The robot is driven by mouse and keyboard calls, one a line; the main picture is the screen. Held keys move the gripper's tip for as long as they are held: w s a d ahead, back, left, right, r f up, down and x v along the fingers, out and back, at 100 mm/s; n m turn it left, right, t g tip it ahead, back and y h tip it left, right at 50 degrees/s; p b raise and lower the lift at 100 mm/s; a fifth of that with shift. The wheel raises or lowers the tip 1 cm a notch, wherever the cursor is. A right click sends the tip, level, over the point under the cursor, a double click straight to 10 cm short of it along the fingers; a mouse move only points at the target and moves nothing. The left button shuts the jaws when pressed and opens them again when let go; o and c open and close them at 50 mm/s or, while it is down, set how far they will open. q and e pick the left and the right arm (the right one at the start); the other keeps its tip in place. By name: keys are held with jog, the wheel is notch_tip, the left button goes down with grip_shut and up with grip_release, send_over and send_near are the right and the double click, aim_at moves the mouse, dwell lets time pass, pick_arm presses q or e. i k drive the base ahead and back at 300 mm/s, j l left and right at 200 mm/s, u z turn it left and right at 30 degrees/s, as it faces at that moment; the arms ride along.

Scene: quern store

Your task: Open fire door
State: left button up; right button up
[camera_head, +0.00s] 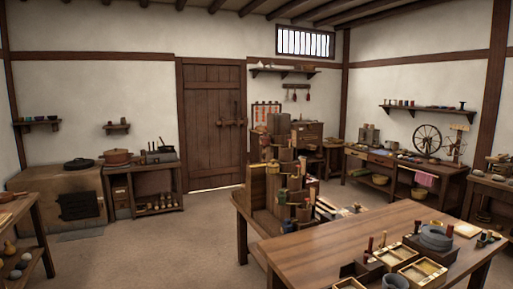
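A low clay-coloured stove (38,190) stands against the back wall at the far left of the head view. On its front is a small black fire door (80,205), which looks shut, though it is small and dark. A black round lid or pan (79,163) sits on the stove top. A tall brown wooden plank door (210,125) with a bar latch (231,123) is in the back wall, and it is shut. Neither of my grippers is in view.
A wooden table (335,240) with trays and a quern (435,237) fills the front right. A side table (22,215) is at the left edge. The floor (160,245) between is clear.

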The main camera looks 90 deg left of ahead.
aim_at(80, 205)
jog(key=j+u, duration=0.65)
jog(key=u, duration=0.2)
jog(key=j+u, duration=0.4)
jog(key=i+j+u, duration=0.1)
jog(key=j+u, duration=0.15)
jog(key=u, duration=0.2)
jog(key=i+j+u, duration=0.25)
jog(key=j+u, duration=0.2)
jog(key=i+j+u, duration=0.65)
jog(key=u, duration=0.2)
jog(key=i+j+u, duration=0.1)
jog(key=i+u, duration=0.3)
jog(key=i+j+u, duration=0.1)
jog(key=i, duration=2.5)
jog(key=i+l+u, duration=0.1)
jog(key=i, duration=2.5)
jog(key=i+l+u, duration=0.2)
jog(key=i, duration=0.45)
